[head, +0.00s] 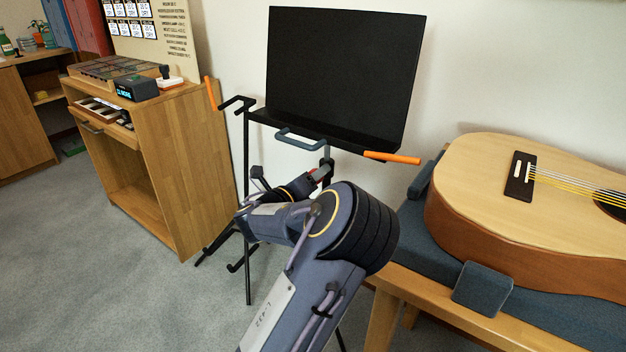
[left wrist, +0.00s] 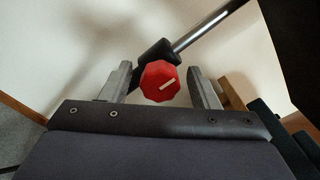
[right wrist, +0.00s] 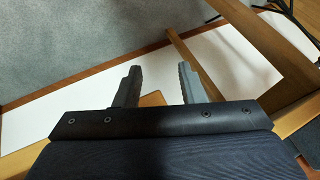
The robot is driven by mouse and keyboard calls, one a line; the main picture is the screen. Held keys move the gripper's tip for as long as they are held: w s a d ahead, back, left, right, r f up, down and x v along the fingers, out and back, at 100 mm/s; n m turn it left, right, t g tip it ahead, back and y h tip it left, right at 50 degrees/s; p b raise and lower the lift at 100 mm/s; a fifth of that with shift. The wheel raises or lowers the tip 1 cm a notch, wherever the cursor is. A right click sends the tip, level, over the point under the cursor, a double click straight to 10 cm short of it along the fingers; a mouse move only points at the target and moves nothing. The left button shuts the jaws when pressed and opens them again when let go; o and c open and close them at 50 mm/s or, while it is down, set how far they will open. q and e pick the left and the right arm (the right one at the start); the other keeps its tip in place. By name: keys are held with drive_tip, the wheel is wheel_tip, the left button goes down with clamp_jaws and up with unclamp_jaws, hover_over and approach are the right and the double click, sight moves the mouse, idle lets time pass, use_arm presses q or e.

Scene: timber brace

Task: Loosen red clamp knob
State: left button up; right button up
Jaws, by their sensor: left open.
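In the head view my left arm covers most of the clamp area; only a small red bit shows below the black music stand (head: 343,75). My right gripper (right wrist: 161,67) shows only in the right wrist view, open with nothing between its fingers.
A guitar (head: 480,190) lies on a blue-padded wooden bench (head: 500,335) at the right. A wooden cabinet (head: 185,170) stands at the left. The stand has a blue handle (head: 300,140) and orange-tipped arms (head: 392,157). Grey carpet (head: 110,290) is open at the lower left.

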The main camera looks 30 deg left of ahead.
use_arm(q)
drive_tip(key=c, duration=1)
drive_tip(key=shift+o, duration=0.2)
